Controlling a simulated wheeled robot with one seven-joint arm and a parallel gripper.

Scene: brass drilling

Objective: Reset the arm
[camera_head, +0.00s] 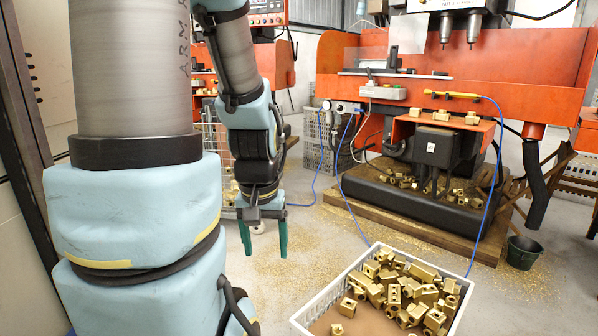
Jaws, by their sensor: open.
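My arm, grey and pale blue, fills the left of the head view and hangs down on its far side. My gripper (264,238) is at the end of it, pointing down, with two green fingers apart. Nothing shows between the fingers. It is over the floor, left of the white crate and apart from it.
A white crate (312,312) with brass parts (405,290) stands at the bottom right. An orange drilling machine (345,62) stands behind on a wooden base, with blue hoses hanging down. A dark bucket (523,252) is at right. Brass chips litter the floor (300,265).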

